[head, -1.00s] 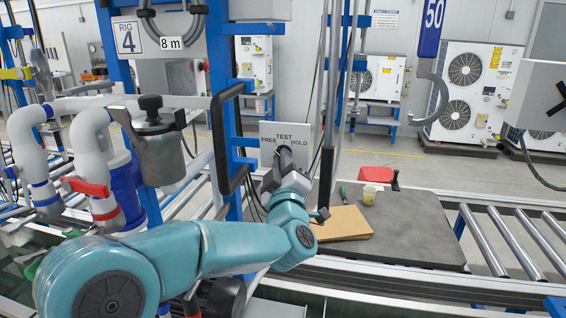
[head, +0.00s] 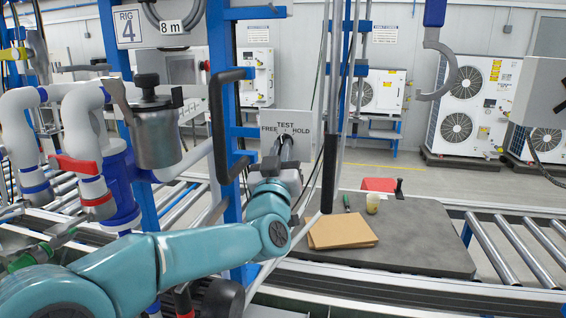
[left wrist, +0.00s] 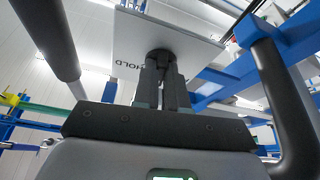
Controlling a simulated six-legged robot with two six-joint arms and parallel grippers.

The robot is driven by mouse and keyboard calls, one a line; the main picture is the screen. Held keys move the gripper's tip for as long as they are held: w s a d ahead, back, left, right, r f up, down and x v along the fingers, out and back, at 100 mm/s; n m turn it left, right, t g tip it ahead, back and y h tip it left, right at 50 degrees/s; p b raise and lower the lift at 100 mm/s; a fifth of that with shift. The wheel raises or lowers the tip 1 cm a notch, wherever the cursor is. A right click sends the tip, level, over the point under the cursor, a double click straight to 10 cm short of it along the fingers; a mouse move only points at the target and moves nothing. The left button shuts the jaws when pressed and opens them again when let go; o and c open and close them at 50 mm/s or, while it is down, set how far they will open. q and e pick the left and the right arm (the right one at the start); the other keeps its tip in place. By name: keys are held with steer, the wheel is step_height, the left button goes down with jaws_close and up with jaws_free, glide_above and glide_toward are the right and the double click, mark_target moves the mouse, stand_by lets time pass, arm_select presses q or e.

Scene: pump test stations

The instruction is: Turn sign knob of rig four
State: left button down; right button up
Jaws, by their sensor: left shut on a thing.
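The grey sign plate (head: 300,106) of rig four hangs upright near the middle of the head view, lettered FREE, TEST and HOLD. Its small black knob (left wrist: 160,54) shows in the left wrist view between my fingertips. In the head view the fingers largely hide the knob, so its pointing is hard to tell. My left gripper (head: 285,146) reaches up to the plate's lower middle and is shut on the knob. It also shows in the left wrist view (left wrist: 162,72), fingers close together. The RIG 4 label (head: 128,27) is at upper left. My right gripper is not in view.
A black grab handle (head: 220,120) on a blue post stands left of the sign. A dark vertical bar (head: 329,172) hangs close on the right. A grey table (head: 410,225) below carries a cardboard piece (head: 342,228) and a cup (head: 372,203). A hook (head: 441,75) hangs at right.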

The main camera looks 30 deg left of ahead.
arm_select(q)
steer(key=shift+a+f+m+h+b, duration=0.15)
steer(key=shift+m+h+b, duration=0.5)
steer(key=shift+m, duration=0.55)
steer(key=shift+m+t+h, duration=0.25)
steer(key=shift+m+t, duration=0.05)
steer(key=c, duration=1.2)
jaws_free()
steer(key=shift+b+v, duration=2.3)
steer(key=shift+v, duration=5.9)
